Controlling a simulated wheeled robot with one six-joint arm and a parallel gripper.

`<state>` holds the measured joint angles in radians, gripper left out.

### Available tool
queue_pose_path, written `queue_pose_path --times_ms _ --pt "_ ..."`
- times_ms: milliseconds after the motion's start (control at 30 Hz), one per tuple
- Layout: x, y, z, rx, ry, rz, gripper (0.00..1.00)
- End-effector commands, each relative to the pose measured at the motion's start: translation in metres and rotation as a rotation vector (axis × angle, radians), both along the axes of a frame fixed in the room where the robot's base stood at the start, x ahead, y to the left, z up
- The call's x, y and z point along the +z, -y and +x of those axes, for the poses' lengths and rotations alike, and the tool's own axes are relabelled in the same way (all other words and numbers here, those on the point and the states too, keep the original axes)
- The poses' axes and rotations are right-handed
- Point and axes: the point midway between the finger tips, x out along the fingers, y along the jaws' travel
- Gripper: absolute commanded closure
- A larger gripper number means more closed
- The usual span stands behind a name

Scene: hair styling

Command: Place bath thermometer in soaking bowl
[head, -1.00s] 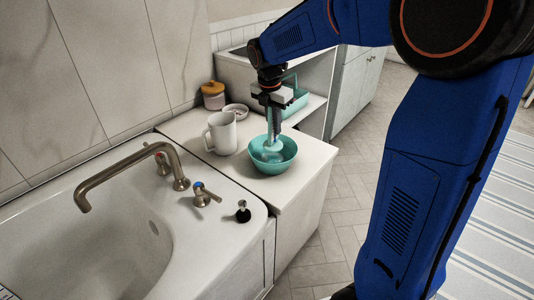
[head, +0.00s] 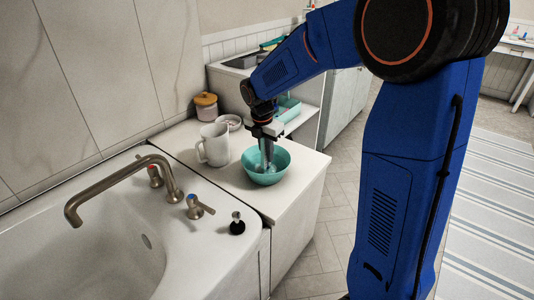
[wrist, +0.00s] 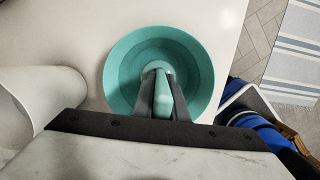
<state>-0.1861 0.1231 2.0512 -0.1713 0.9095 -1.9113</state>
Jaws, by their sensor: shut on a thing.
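The teal soaking bowl (head: 281,173) sits upright on the white counter, and the wrist view shows it (wrist: 120,80) from above. My gripper (head: 266,150) points down over the bowl, with its fingers reaching inside the rim. In the wrist view my gripper (wrist: 161,82) is shut on the teal bath thermometer (wrist: 163,98), which stands between the two dark fingers. The thermometer's lower end is inside the bowl's outline. I cannot tell whether it touches the bowl's bottom.
A white pitcher (head: 214,145) stands just left of the bowl, close to my gripper. A small dish (head: 231,122) and a wooden-lidded jar (head: 206,107) are behind it. The bathtub (head: 110,262) with faucet (head: 130,175) is at left. The counter edge lies right of the bowl.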

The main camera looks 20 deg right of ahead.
Motion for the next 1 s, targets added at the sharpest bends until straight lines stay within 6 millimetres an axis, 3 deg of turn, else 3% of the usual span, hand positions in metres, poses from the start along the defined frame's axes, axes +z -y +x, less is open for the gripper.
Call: queue_pose_path --times_ms 33,67,133,567,1000 --pt "-0.002 0.000 0.000 0.000 -0.001 -0.001 1.00" --pt "-0.002 0.000 0.000 0.000 -0.001 -0.001 0.85" --pt "-0.002 0.000 0.000 0.000 0.000 0.000 0.69" --pt "0.007 -0.001 0.000 0.000 0.001 0.000 0.69" --pt "0.084 -0.010 -0.007 0.001 0.003 -0.001 0.69"
